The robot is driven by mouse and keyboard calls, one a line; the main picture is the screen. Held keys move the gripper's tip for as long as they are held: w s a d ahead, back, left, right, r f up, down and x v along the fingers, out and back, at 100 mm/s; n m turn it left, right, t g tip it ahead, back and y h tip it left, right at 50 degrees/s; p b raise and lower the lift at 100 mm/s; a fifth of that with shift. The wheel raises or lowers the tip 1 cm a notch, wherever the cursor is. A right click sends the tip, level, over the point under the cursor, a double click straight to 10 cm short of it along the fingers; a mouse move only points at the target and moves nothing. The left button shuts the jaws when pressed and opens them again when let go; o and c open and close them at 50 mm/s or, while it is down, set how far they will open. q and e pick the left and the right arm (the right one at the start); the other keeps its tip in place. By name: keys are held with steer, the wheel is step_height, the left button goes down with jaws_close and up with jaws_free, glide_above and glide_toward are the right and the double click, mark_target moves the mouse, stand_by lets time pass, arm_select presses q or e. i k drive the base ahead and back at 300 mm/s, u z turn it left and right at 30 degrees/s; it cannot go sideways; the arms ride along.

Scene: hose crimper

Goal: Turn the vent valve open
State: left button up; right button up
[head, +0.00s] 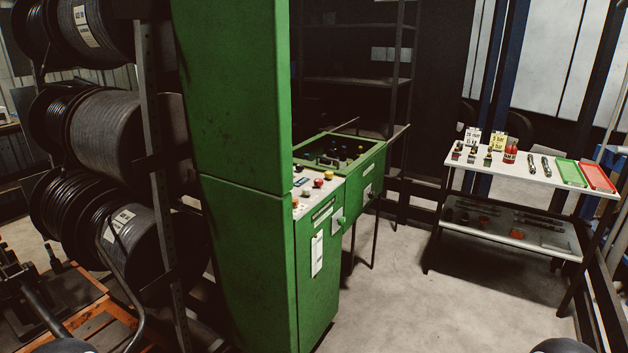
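I cannot pick out a vent valve for certain in the head view. A tall green machine cabinet (240,110) stands in the middle, with a lower green control cabinet (318,270) joined to its right side. The control panel (304,190) on top has red and yellow buttons. A small pale fitting (338,220) is on the front at the right; its kind is too small to tell. Behind it is an open-topped green bin (340,150) with dark parts inside. Neither of my grippers is in view.
Hose reels (110,130) fill a rack at left, above an orange-framed bench (90,325). At right, a two-level table (530,178) carries small fittings, a green tray (568,172) and a red tray (598,177). The concrete floor (400,290) between is clear.

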mark_target(319, 182)
steer(key=u, duration=1.35)
steer(key=i, duration=0.15)
steer(key=z, duration=3.2)
steer(key=i, duration=1.9)
steer(key=z, duration=0.55)
steer(key=i, duration=0.45)
steer(key=u, duration=2)
steer(key=i, duration=0.1)
steer(key=u, duration=1.7)
